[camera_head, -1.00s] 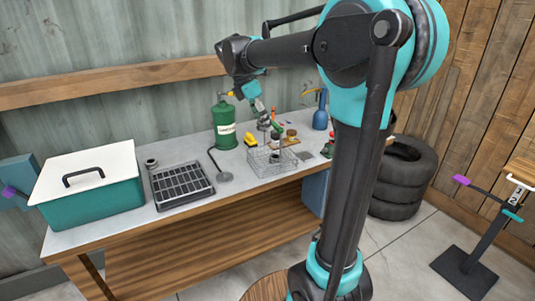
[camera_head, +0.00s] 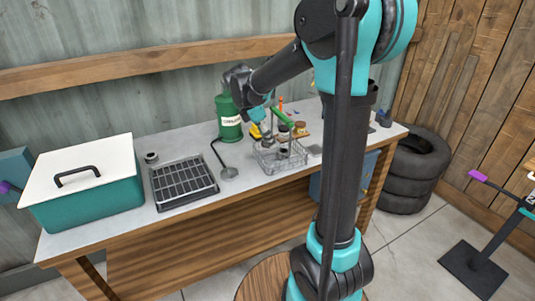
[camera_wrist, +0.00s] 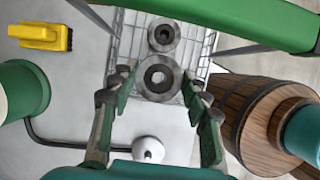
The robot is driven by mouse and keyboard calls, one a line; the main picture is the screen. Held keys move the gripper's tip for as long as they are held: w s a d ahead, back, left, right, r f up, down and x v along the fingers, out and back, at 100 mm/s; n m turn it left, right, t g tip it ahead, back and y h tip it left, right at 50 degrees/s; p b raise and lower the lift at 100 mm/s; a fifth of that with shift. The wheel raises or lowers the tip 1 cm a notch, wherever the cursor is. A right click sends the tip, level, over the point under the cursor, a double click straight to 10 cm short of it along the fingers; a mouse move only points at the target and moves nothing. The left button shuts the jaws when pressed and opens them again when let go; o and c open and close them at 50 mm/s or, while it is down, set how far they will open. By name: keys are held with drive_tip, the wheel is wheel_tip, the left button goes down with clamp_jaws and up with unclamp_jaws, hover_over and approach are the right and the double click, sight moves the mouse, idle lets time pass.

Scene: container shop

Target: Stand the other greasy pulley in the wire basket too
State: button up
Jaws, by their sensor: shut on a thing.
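The wire basket (camera_head: 285,162) stands near the right front of the bench. It also shows in the wrist view (camera_wrist: 205,45). One dark round pulley (camera_wrist: 163,35) with a centre hole sits inside it. My gripper (camera_wrist: 158,84) is shut on the other greasy pulley (camera_wrist: 158,70), a larger-looking grey-black ring between the two fingertips. In the wrist view it overlaps the basket's near part. Its height above the basket floor cannot be told. In the head view my wrist and the basket wires partly hide the held pulley.
Further left are a black slotted tray (camera_head: 183,182) and a teal box with white lid (camera_head: 85,190). Small jars stand behind the basket.

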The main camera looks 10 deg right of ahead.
drive_tip(key=shift+f, duration=3.4)
drive_tip(key=o, duration=1.2)
drive_tip(key=shift+f, duration=0.1)
drive_tip(key=shift+o, duration=0.2)
drive_tip(key=v, duration=1.2)
drive_tip(key=shift+s, duration=0.15)
